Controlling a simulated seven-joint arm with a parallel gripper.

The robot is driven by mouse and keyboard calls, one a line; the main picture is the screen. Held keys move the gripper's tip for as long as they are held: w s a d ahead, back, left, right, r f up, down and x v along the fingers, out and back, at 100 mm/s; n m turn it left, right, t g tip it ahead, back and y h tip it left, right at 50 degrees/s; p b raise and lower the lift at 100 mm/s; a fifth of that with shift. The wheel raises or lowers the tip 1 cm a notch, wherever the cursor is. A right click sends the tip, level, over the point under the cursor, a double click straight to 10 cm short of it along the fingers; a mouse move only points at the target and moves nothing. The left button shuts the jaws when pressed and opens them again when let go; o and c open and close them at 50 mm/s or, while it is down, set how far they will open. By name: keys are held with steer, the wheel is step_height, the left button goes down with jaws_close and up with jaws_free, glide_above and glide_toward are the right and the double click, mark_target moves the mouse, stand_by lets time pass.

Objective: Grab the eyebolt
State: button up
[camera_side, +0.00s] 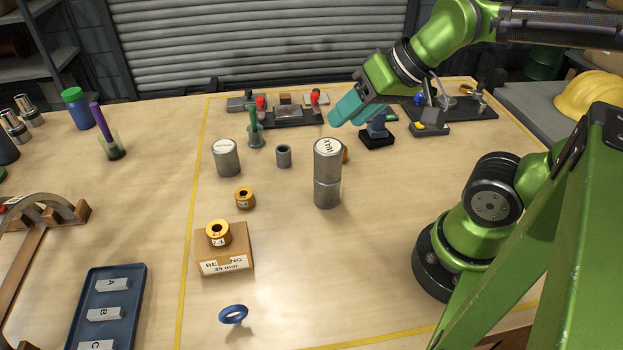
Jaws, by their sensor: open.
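A blue ring (233,314), which looks like the eyebolt, is at the front of the table near the bottom of the side view. Whether it has a shank is too small to tell. My gripper (338,116) with teal fingers is open and empty over the back middle of the table. It is far from the blue ring, up and to the right of it in the picture. The gap between the fingers is hard to see from this side.
A cardboard box (225,262) carrying a brass bushing (218,233) stands just behind the ring. A tall steel cylinder stack (327,180) stands between gripper and ring. A blue lettered tray (135,290) lies left. The table right of the ring is clear.

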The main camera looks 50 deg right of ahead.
steer(key=n+g+h, duration=0.2)
steer(key=n+g, duration=0.5)
steer(key=n, duration=0.6)
glide_toward(242, 307)
step_height(242, 307, down, 5)
steer(key=shift+s, duration=0.1)
steer(key=shift+f, duration=2.9)
jaws_close()
